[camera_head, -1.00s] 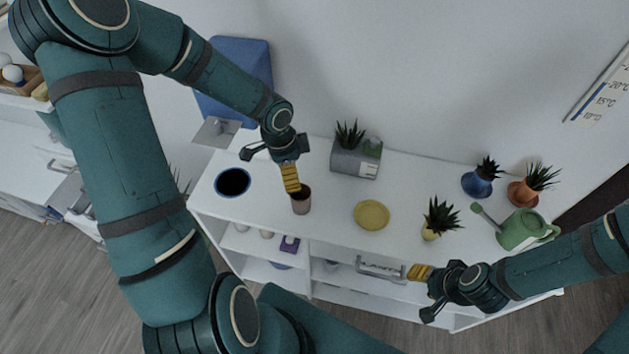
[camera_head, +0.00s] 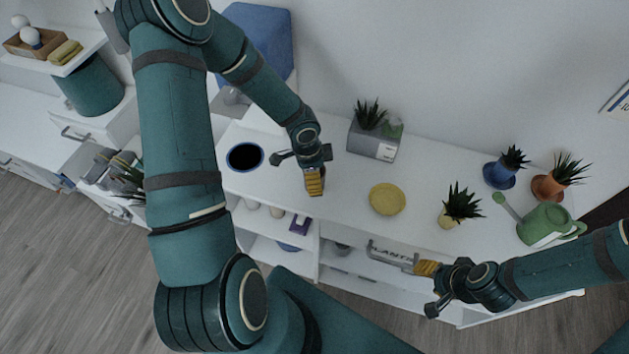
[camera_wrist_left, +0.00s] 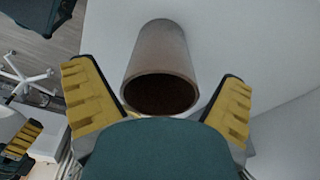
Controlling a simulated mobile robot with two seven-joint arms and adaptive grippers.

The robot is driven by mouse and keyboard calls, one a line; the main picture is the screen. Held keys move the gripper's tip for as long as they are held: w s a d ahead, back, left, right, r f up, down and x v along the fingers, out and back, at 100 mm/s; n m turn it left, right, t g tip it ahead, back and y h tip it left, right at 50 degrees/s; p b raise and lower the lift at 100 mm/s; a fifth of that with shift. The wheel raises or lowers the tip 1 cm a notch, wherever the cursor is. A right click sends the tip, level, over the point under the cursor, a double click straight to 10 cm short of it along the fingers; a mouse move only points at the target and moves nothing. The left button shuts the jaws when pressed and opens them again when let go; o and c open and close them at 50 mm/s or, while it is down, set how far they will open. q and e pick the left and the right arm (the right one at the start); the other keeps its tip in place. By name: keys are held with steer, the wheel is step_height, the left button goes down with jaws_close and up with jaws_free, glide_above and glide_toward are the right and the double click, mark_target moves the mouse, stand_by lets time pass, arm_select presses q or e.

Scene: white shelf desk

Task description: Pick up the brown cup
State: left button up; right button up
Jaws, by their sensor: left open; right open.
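The brown cup (camera_wrist_left: 158,55) shows in the left wrist view, with its round dark mouth toward the camera. My left gripper (camera_head: 312,180) is open above the white desk, and its yellow-padded fingers stand on either side of the cup in the wrist view. I cannot tell whether either finger touches it. In the head view the left gripper hides the cup. My right gripper (camera_head: 429,288) is open and empty off the desk's front edge at the right.
The white desk (camera_head: 345,200) has a blue-rimmed dark round opening (camera_head: 245,157) left of my left gripper. A yellow plate (camera_head: 387,199), a small potted plant (camera_head: 448,217), a grey planter (camera_head: 373,140), blue (camera_head: 499,175) and orange pots (camera_head: 548,187) and a green watering can (camera_head: 546,226) stand on it.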

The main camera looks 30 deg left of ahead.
arm_select(q)
steer(key=shift+f, duration=0.5)
steer(key=c, duration=1.3)
steer(key=shift+c, duration=0.2)
steer(key=shift+r, duration=0.1)
step_height(320, 180, up, 10)
steer(key=p, duration=0.3)
steer(key=d+n+y+b, duration=0.1)
steer(key=d+n+b, duration=0.2)
steer(key=d+n, duration=0.6)
steer(key=shift+s+d+f+n+t, duration=0.15)
steer(key=shift+d+f+n+t, duration=0.2)
steer(key=shift+n, duration=0.65)
